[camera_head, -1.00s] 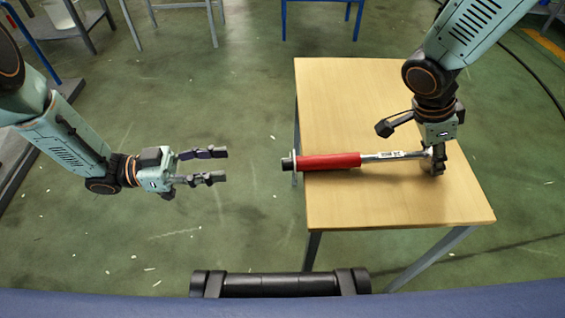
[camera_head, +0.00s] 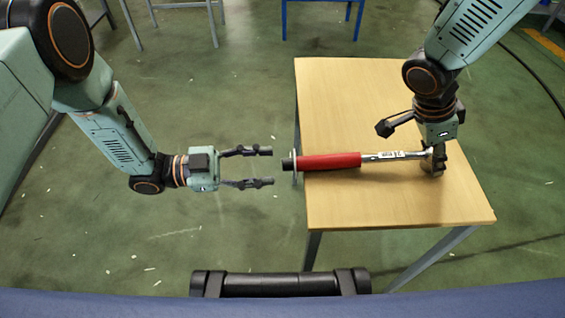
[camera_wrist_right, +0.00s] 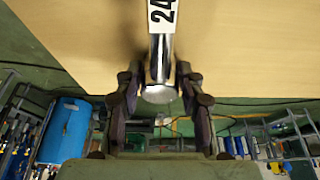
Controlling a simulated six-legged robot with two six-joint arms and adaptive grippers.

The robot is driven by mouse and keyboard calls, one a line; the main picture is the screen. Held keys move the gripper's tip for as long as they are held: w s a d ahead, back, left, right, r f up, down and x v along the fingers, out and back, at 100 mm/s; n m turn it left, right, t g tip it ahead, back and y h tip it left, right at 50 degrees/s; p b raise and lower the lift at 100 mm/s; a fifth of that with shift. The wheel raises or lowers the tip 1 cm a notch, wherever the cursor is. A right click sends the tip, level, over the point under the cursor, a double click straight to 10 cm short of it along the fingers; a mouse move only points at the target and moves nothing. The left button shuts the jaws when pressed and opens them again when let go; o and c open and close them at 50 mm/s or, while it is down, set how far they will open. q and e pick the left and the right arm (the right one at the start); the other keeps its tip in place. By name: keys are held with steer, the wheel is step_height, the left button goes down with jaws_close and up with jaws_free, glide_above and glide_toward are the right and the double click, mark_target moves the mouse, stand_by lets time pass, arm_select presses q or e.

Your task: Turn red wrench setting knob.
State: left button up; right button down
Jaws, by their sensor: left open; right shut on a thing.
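The red-handled torque wrench (camera_head: 330,162) lies across the wooden table, its metal shaft pointing right. Its dark setting knob (camera_head: 287,164) sticks out past the table's left edge. My left gripper (camera_head: 268,167) is open and empty just left of the knob, its two fingers spread above and below the knob's line, with a small gap between. My right gripper (camera_head: 436,168) is shut on the wrench's head end at the right. In the right wrist view the metal shaft (camera_wrist_right: 161,60) with a "24" label runs between the fingers of my right gripper (camera_wrist_right: 160,100).
The wooden table (camera_head: 400,205) is otherwise bare. Green floor lies open left of it. Blue-legged and grey-legged furniture stands at the back. A blue barrel (camera_wrist_right: 62,132) and shelving show in the right wrist view.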

mark_target(288, 165)
arm_select(q)
steer(key=shift+w+d, duration=0.1)
steer(key=shift+d, duration=1.45)
jaws_close()
